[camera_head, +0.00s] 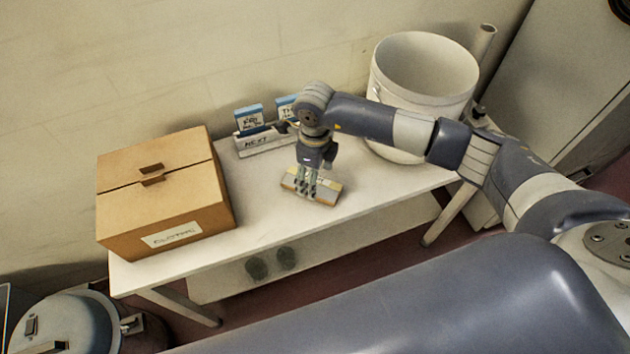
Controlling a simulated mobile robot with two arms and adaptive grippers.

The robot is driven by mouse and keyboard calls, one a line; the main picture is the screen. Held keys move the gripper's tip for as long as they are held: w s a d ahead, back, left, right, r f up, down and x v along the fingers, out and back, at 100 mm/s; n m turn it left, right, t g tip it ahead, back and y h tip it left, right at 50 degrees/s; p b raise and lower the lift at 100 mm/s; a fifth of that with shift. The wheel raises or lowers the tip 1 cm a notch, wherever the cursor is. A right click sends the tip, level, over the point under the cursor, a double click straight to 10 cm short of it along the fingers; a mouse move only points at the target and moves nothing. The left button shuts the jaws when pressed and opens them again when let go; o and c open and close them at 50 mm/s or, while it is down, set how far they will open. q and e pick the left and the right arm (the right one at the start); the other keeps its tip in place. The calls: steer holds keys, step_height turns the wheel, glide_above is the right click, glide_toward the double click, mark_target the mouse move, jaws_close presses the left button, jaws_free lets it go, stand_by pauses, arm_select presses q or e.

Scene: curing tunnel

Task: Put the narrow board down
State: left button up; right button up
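The narrow board (328,192) is a small pale piece with yellowish ends, at the middle of the white table (262,222) near its front edge. My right gripper (307,188) points straight down at the board, its fingers shut on the board's middle and covering part of it. The board lies flat, at or very close to the table top; I cannot tell whether it touches. My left gripper is not in view.
A cardboard box (160,205) labelled for clothing stands on the table's left. A holder (262,142) with blue-topped cards marked NEXT is behind the gripper. A large white bucket (425,75) stands on the right. Table between box and board is clear.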

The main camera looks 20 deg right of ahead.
step_height(320, 180, up, 9)
steer(key=b, duration=0.2)
stand_by(0.5)
